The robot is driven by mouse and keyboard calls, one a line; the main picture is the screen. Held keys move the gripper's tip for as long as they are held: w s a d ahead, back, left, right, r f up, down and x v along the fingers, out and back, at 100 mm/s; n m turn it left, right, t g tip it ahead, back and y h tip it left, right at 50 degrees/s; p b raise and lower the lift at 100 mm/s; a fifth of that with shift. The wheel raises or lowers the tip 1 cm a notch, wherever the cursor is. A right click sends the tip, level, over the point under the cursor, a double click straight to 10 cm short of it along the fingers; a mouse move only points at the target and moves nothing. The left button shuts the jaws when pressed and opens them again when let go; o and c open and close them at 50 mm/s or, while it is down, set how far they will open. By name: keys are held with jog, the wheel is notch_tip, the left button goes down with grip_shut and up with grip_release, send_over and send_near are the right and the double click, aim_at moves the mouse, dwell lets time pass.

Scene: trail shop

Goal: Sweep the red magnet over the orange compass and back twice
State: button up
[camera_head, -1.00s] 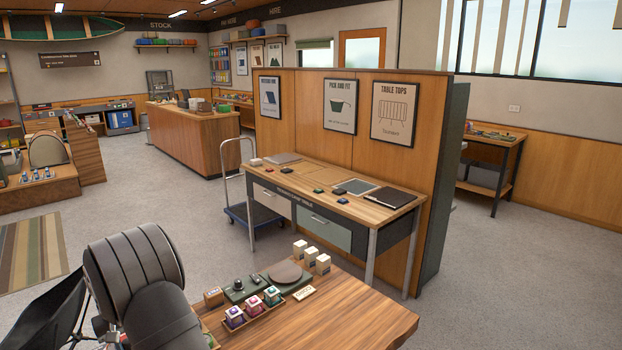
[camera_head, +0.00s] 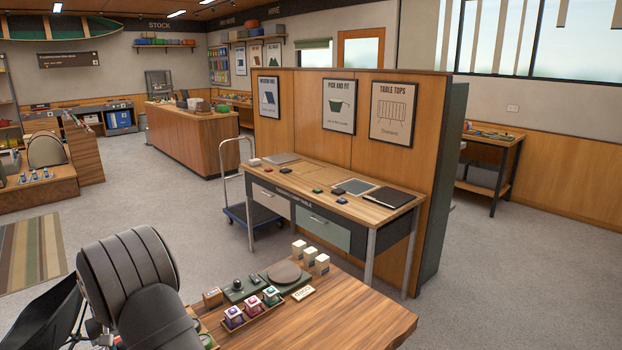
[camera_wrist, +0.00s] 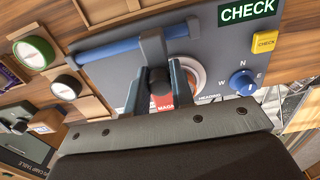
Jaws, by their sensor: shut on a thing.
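In the wrist view my gripper (camera_wrist: 161,76) is shut on the red magnet (camera_wrist: 166,104), which has a dark knob and a partly hidden white label. The magnet is over the near left part of a round dial with a pale rim and an orange-brown inside, likely the orange compass (camera_wrist: 192,72). My fingers and the magnet hide part of it. I cannot tell the gap between magnet and dial. In the head view my arm hides the gripper, magnet and compass.
A green-rimmed compass (camera_wrist: 35,52) and a dark-rimmed one (camera_wrist: 66,87) sit to the left. Boxed items (camera_head: 252,306) stand on the bench.

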jog(key=shift+w+d+r, duration=0.1)
jog(key=shift+w+d, duration=2.95)
jog(key=shift+w, duration=0.15)
jog(key=o, duration=0.8)
jog(key=shift+s, duration=0.1)
jog(key=shift+o, duration=0.2)
notch_tip(320, 180, up, 7)
jog(key=shift+f, duration=3.5)
